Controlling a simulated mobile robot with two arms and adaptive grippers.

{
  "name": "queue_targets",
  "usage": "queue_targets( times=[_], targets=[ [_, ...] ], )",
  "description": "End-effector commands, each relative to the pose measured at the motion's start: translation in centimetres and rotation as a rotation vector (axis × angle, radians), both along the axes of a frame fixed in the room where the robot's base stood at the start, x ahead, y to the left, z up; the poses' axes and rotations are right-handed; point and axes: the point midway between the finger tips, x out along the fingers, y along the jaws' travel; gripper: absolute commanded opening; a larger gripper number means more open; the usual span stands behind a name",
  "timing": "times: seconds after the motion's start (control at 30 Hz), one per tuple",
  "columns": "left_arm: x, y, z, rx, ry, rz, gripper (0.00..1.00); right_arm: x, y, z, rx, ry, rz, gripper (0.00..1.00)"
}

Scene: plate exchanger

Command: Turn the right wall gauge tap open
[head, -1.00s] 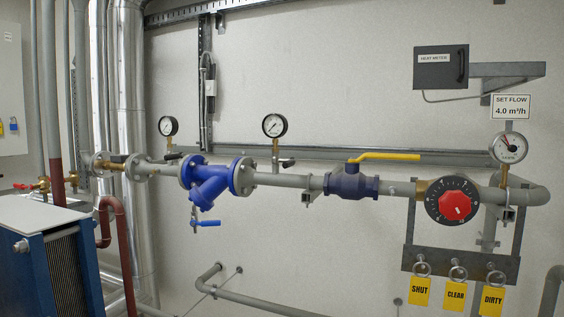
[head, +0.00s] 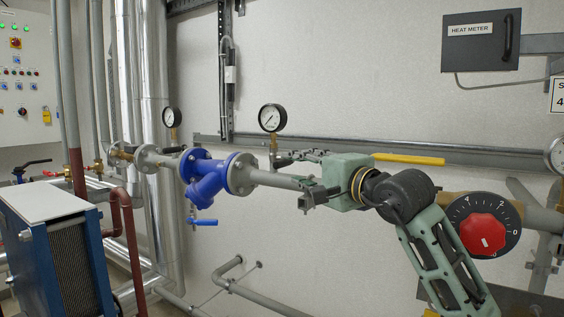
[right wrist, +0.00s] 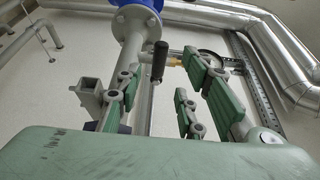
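The right of the two black-rimmed wall gauges (head: 272,118) stands on a brass stem beside the blue strainer in the head view. Its tap is small and partly hidden by my gripper there. In the right wrist view the tap's black handle (right wrist: 160,61) shows against the pipe, with brass beside it, and the gauge (right wrist: 209,56) is seen nearly edge-on. My right gripper (head: 292,175) is open, fingers pointing left toward the tap. In the right wrist view the handle appears between the spread fingers; I see no clear contact. My left gripper is not in view.
The grey pipe runs behind my right gripper. The blue strainer (head: 205,175) is just left of it. A yellow valve lever (head: 410,159) sticks out behind my arm, and a red dial knob (head: 482,234) is close to the forearm.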

Motion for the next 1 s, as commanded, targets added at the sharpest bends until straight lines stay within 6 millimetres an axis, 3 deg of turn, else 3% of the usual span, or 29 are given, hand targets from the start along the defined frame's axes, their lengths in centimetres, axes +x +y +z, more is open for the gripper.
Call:
queue_targets(
  times=[0.5,0.87,1.0],
  targets=[
    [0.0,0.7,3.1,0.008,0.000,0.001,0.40,5.8,3.6,0.1,0.005,0.005,0.002,0.35],
    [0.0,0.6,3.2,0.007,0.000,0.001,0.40,6.3,3.9,-0.1,0.005,0.003,0.001,0.35],
    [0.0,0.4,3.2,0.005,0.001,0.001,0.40,6.3,3.9,-0.1,0.005,0.003,0.002,0.25]
  ],
)
